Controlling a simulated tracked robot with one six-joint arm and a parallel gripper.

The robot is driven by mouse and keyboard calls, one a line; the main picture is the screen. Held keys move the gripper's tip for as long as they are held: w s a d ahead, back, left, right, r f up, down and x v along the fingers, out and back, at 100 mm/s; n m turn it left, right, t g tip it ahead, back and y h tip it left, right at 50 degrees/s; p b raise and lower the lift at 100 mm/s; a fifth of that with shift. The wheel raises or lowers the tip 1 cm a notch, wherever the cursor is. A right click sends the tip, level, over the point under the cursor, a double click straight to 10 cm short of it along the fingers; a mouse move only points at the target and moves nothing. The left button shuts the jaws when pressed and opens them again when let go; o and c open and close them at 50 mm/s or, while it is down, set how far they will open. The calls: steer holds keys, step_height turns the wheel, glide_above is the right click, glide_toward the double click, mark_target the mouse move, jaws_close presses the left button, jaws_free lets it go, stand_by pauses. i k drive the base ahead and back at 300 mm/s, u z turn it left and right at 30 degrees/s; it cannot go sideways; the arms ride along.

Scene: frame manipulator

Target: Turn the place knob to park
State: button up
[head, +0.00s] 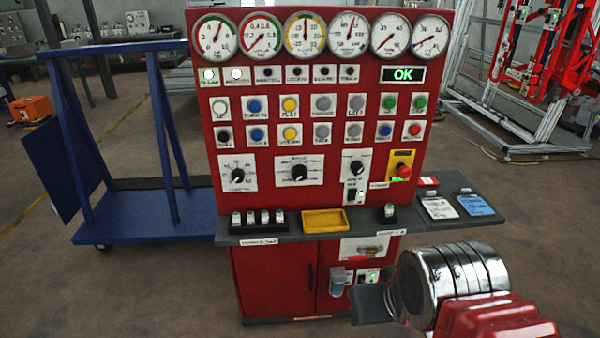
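A red control panel (202,90) stands upright in the middle of the head view. Three black rotary knobs sit in a row on white plates: a left knob (237,174), a larger middle knob (299,172) and a right knob (356,167). Their labels are too small to read, so I cannot tell which is the place knob or its setting. My gripper (372,304) shows at the lower right, as a dark end piece beyond my chrome wrist. It is below and right of the knobs, apart from the panel. Its fingers are not clear, so its opening cannot be told.
A grey shelf (290,232) juts out below the knobs, holding small switches and a yellow tray (325,221). A red emergency button (403,171) sits right of the knobs. Gauges and coloured buttons fill the panel above. A blue cart (135,225) stands left.

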mark_target(299, 171)
steer(key=u, duration=0.95)
steer(key=k, duration=0.65)
steer(key=u, duration=0.25)
steer(key=i, duration=1)
steer(key=z, duration=0.05)
